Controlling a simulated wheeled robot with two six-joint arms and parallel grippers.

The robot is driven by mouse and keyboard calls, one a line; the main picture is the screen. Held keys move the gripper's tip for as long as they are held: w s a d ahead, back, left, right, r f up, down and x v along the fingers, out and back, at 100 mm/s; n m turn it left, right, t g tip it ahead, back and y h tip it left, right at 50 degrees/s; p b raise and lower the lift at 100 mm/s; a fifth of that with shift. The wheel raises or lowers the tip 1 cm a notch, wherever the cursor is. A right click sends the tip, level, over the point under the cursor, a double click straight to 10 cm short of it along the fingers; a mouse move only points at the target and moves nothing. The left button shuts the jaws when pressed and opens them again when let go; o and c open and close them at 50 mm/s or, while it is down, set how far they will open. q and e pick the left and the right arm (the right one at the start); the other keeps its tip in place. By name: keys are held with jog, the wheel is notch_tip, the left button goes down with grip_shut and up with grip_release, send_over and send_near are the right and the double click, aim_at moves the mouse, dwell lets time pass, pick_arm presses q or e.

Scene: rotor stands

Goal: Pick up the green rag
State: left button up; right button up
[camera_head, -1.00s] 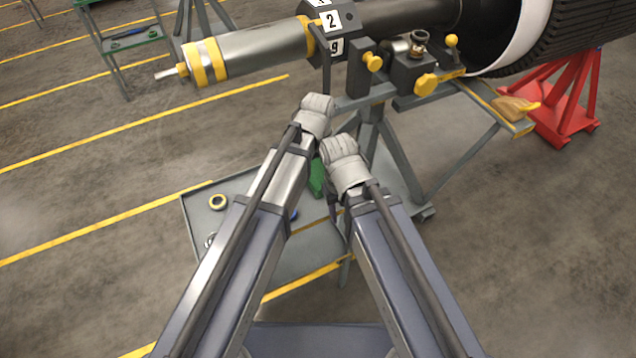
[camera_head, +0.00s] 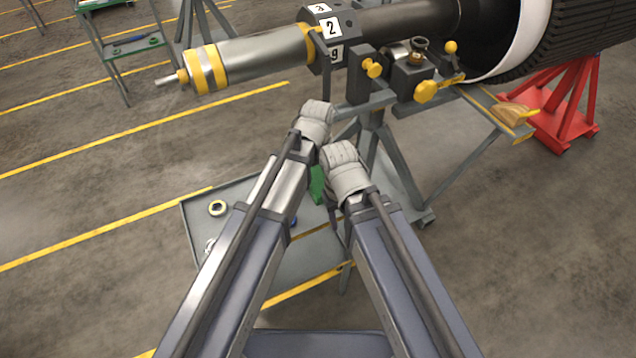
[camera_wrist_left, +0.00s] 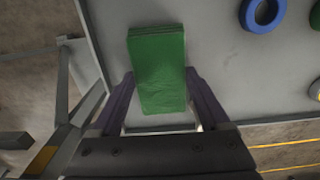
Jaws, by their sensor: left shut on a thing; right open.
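The green rag (camera_head: 317,185) shows as a small strip between my two forearms in the head view, partly hidden by them. In the left wrist view it is a flat, folded green block (camera_wrist_left: 157,60) over the grey cart top. My left gripper (camera_wrist_left: 160,82) has one finger on each side of the rag and is shut on it. In the head view my left gripper (camera_head: 316,120) is seen from behind, its fingers hidden. My right gripper (camera_head: 346,172) is just right of and below it, open, with its fingers mostly hidden. I cannot tell whether the rag is clear of the cart.
A large rotor shaft (camera_head: 265,55) on a grey stand (camera_head: 375,140) is close beyond my grippers. A red stand (camera_head: 565,115) is at right. Open floor lies left.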

aim_at(318, 180)
pick_arm(q)
jog(key=shift+r, duration=0.15)
notch_tip(318, 180, up, 10)
jog(key=p, duration=1)
